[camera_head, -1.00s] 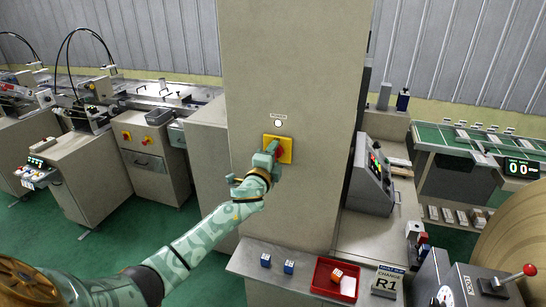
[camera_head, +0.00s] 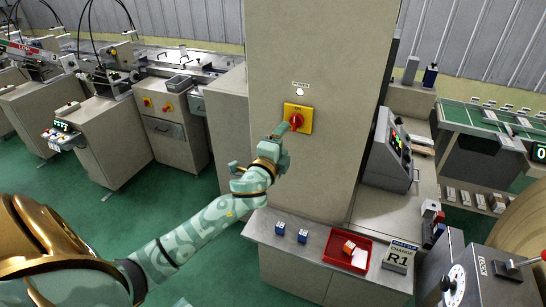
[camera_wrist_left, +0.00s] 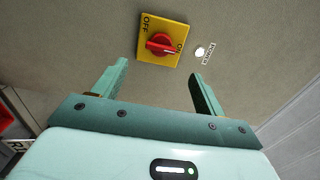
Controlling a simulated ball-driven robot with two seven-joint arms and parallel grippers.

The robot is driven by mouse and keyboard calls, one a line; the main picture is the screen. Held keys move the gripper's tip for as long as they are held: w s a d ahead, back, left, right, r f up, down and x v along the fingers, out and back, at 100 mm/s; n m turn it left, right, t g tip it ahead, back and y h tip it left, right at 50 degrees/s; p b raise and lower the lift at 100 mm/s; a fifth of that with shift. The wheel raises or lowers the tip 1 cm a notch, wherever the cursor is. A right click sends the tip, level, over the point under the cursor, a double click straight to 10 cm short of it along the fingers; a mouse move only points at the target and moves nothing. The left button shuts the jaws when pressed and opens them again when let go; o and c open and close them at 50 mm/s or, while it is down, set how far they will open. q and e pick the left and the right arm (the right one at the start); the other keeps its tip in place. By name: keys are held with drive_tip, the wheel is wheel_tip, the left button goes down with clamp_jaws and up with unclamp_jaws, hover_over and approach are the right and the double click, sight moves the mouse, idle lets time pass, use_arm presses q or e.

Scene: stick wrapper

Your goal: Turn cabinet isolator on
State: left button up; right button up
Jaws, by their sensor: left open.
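The cabinet isolator is a yellow plate (camera_head: 305,127) with a red rotary knob (camera_head: 296,121) on the tall beige cabinet (camera_head: 318,60). In the left wrist view the red knob (camera_wrist_left: 160,45) has its handle lying toward the ON label, away from OFF. A small white round power lamp (camera_head: 300,92) sits above the plate; I cannot tell whether it is lit. My left gripper (camera_head: 280,134) is just below and left of the plate. Its fingers (camera_wrist_left: 160,72) are spread and empty in the left wrist view, apart from the knob. My right gripper is not in view.
A grey control box (camera_head: 390,150) stands right of the cabinet. Machines (camera_head: 170,130) stand at left, with green floor between.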

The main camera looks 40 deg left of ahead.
use_arm(q)
drive_tip(key=v, duration=0.7)
drive_tip(key=shift+b, duration=0.35)
drive_tip(key=s+f+n+g+h+b, duration=0.1)
drive_tip(key=s+f+n+g+b, duration=0.15)
drive_tip(key=f, duration=1.15)
drive_tip(key=s+f+n+g+b, duration=0.1)
drive_tip(key=s+f+n+g, duration=0.15)
drive_tip(key=f, duration=1.05)
drive_tip(key=s+f+n+g+h+b, duration=0.1)
drive_tip(key=s+f+n+g+b, duration=0.2)
drive_tip(key=f, duration=1.1)
drive_tip(key=s+d+f+n+g+b, duration=0.2)
drive_tip(key=s+f+g+b, duration=0.2)
drive_tip(key=s+f, duration=1.25)
drive_tip(key=s+d+f+n+g+h+b, duration=0.1)
drive_tip(key=s+d+f+g+b, duration=0.1)
drive_tip(key=s+f, duration=0.6)
drive_tip(key=s+d+f+g+h+b, duration=0.1)
drive_tip(key=s+d+f+g+b, duration=0.1)
drive_tip(key=s+d+f+b, duration=0.3)
drive_tip(key=s+f+b, duration=0.1)
drive_tip(key=s+f, duration=0.2)
drive_tip(key=s, duration=0.4)
drive_tip(key=shift+s+d+f+n+g, duration=0.15)
drive_tip(key=shift+s+f+n+g, duration=0.15)
drive_tip(key=shift+f+n+g, duration=0.1)
